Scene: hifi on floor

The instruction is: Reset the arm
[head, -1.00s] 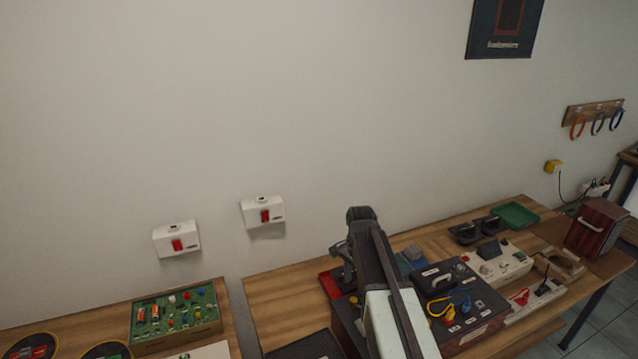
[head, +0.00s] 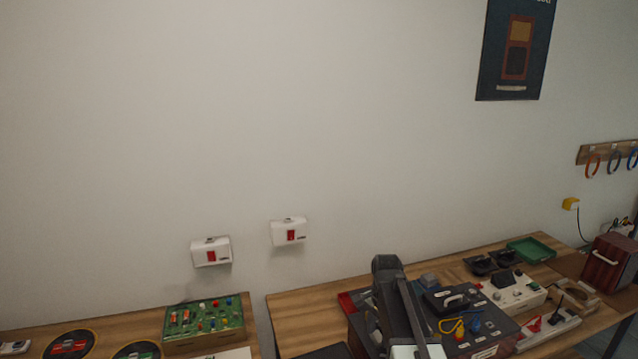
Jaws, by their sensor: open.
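My arm rises from the bottom edge of the head view, right of the middle, in front of the right-hand workbench (head: 300,308). My gripper (head: 386,268) is at the top end of the arm, dark grey and seen from behind. Its fingertips are not clearly visible, and I see nothing held in it.
Two white switch boxes (head: 211,252) (head: 290,232) with red switches are on the wall. A green circuit board (head: 203,321) sits on the left bench. A green tray (head: 530,249) and a dark red case (head: 609,260) stand at the right.

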